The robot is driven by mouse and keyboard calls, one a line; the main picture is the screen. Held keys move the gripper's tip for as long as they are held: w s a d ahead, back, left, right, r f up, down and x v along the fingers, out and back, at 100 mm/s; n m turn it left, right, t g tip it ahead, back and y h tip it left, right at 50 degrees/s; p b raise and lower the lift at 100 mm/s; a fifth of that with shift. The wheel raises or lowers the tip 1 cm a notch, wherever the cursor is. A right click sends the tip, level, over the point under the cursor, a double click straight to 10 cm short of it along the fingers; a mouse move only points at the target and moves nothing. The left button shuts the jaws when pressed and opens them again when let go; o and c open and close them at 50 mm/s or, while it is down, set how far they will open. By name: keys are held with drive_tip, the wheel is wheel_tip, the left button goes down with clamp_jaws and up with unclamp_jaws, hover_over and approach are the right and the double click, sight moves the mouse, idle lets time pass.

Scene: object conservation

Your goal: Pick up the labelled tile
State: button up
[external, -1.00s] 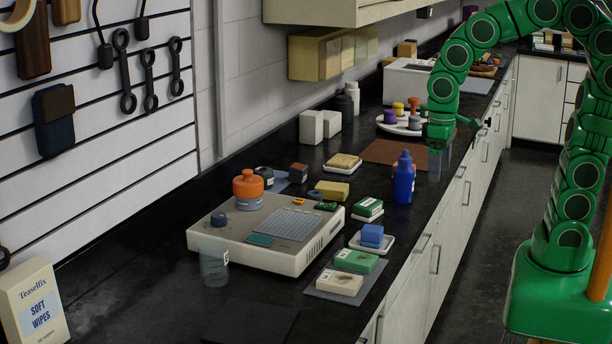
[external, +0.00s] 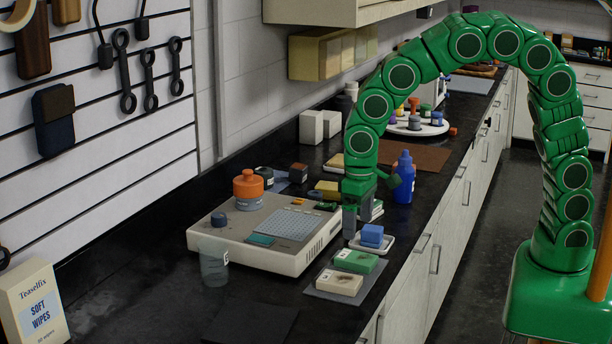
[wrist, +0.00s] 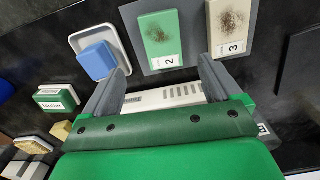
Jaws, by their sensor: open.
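A green tile (external: 356,261) with a dark speckled patch lies on a grey mat beside a cream tile (external: 340,282) with a similar patch. In the wrist view the green tile (wrist: 158,30) has a white label reading 2, and the cream tile (wrist: 228,22) one reading 3. A blue block (external: 372,233) sits on a white dish; it also shows in the wrist view (wrist: 97,61). A green-and-white block (wrist: 57,98) with a white label sits farther off, partly hidden externally. My gripper (external: 357,226) is open and empty, above the counter between the instrument and the blue block; its fingers (wrist: 161,68) point toward the tiles.
A beige instrument (external: 320,240) stands left of my gripper, with an orange-capped jar (external: 248,188) on it. A blue bottle (external: 403,178) stands behind right. A clear beaker (external: 214,266) stands at the instrument's front. The counter's right edge is close to the tile mat.

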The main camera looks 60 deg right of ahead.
sight(356, 257)
drive_tip(key=shift+w+a+f, duration=0.15)
drive_tip(key=shift+a+f, duration=0.25)
drive_tip(key=shift+a, duration=0.1)
drive_tip(key=shift+s+d+f, duration=0.15)
drive_tip(key=shift+f, duration=1.8)
drive_tip(key=shift+s+d+f, duration=0.1)
drive_tip(key=shift+f, duration=1.8)
drive_tip(key=shift+c, duration=0.4)
drive_tip(key=c, duration=1.2)
